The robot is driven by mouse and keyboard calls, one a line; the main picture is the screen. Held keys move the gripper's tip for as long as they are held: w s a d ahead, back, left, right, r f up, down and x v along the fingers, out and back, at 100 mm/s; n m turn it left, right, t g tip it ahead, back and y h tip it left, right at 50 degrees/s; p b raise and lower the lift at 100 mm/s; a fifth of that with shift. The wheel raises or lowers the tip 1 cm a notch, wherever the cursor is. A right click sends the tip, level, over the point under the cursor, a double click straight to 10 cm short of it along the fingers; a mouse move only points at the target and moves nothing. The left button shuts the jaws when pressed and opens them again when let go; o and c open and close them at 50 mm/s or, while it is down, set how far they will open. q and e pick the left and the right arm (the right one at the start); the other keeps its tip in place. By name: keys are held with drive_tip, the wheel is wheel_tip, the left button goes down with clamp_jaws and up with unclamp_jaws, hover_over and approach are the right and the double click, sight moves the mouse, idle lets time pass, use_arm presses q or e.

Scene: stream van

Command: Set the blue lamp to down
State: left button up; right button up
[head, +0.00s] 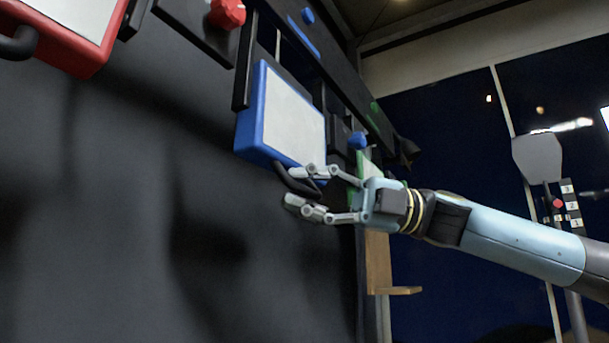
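The blue lamp (291,113) is a square white panel in a blue frame, tilted in the picture, on a dark wall-mounted rail. A dark loop handle (287,182) sticks out at its lower edge. My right gripper (296,187) is at this handle, coming from the right. Its fingers are apart, one above and one below, with the handle partly between them. I cannot tell whether either finger touches the handle. A blue knob (357,140) is just right of the lamp. My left gripper is not in view.
A red lamp (75,56) with a dark handle and a red knob (227,12) is at the upper left. A green lamp (364,162) shows partly behind my gripper. A wooden bracket (378,264) is below it. The dark wall below the blue lamp is clear.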

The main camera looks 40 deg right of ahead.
clamp_jaws()
idle(0.3)
